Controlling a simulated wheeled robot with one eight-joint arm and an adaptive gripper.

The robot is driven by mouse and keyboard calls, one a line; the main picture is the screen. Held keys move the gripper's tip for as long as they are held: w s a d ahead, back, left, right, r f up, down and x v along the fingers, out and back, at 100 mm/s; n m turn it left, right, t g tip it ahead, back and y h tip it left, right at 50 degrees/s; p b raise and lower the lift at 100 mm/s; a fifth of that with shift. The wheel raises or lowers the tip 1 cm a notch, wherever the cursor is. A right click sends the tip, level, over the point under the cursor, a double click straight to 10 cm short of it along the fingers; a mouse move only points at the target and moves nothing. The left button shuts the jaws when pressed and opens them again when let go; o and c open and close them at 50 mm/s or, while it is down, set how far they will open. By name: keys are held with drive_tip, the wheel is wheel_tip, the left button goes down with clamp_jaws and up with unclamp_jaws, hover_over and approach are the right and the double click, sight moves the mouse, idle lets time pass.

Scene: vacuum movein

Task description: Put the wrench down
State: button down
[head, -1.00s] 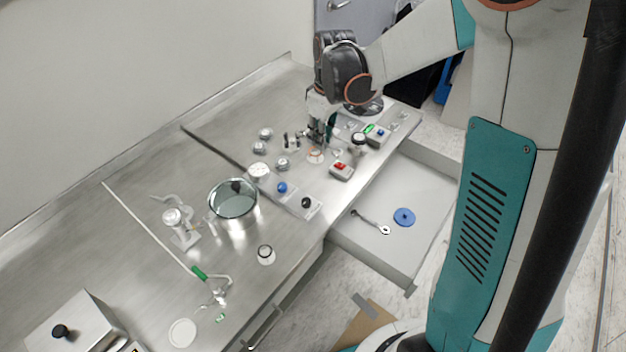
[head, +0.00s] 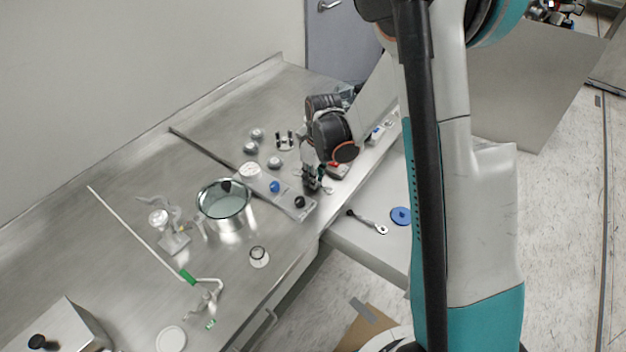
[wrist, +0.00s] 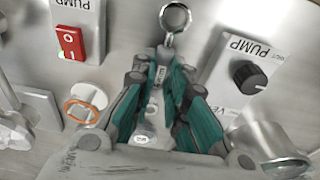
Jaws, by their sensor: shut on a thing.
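My gripper (head: 313,182) is low over the steel worktop (head: 285,240), near its front edge. In the wrist view my gripper (wrist: 164,68) is shut on the wrench (wrist: 175,18), a slim metal tool. Its ring end sticks out past the fingertips, and part of its shank shows between the fingers. In the head view the wrench is mostly hidden by the gripper. I cannot tell whether it touches the worktop.
A red-switch box (wrist: 72,42) and a black-knob PUMP box (wrist: 245,75) flank the gripper.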

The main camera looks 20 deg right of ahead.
drive_tip(key=shift+f, duration=0.45)
drive_tip(key=shift+f, duration=0.15)
drive_tip(key=c, duration=1.6)
unclamp_jaws()
